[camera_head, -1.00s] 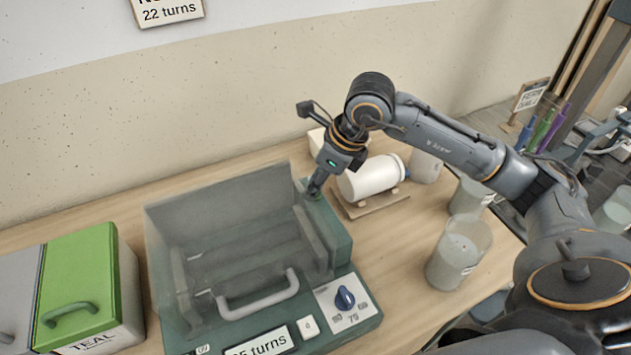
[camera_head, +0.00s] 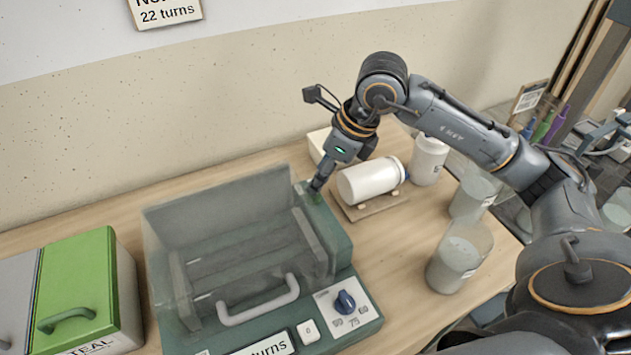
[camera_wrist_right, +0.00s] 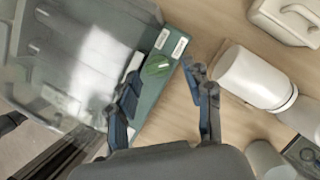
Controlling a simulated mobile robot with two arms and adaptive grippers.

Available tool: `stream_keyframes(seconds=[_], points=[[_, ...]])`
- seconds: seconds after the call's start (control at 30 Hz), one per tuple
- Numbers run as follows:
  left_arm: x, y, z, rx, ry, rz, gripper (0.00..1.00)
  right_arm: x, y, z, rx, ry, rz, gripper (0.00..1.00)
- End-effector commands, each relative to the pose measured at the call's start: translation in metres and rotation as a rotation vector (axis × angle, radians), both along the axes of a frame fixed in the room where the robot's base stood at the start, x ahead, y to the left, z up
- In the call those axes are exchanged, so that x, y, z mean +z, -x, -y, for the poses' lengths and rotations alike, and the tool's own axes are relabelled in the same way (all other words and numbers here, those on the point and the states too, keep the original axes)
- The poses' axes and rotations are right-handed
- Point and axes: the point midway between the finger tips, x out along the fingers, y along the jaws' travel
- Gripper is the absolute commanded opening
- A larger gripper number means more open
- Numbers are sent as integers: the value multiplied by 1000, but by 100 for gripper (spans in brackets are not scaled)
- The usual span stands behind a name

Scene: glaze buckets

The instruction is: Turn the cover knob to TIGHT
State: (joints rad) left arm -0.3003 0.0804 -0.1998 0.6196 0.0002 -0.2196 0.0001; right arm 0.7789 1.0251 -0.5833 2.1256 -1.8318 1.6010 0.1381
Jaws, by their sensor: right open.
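The cover knob (camera_wrist_right: 157,66) is a green knob with a small pale mark, on the machine's green side ledge in the right wrist view. Two white labels (camera_wrist_right: 171,43) lie beside it, too small to read. In the head view the cover knob (camera_head: 316,198) is partly hidden under my right gripper (camera_head: 317,186). My right gripper (camera_wrist_right: 163,76) is open in the wrist view, with one finger on each side of the knob; I cannot tell whether they touch it. The clear cover (camera_head: 235,225) of the machine (camera_head: 345,250) is down. My left gripper is not in view.
A white jar (camera_head: 370,180) lies on a wooden cradle right of the knob. Another white jar (camera_head: 430,160) and translucent buckets (camera_head: 460,257) stand farther right. A blue dial (camera_head: 344,302) is on the machine's front. A green-lidded box (camera_head: 85,280) is at left.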

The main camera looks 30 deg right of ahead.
Motion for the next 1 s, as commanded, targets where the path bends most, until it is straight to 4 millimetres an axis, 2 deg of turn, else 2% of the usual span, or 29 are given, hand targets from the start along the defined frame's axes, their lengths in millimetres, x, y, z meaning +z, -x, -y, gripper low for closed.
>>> stream_keyframes(seconds=[0.1,0.3,0.9,1.0], points=[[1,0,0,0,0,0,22,19,5,5,1,-1,4,55],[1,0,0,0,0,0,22,35,11,10,0,-1,0,55],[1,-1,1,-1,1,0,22,38,12,11,0,0,-3,55],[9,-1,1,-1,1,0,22,47,12,11,0,-1,-2,55]])
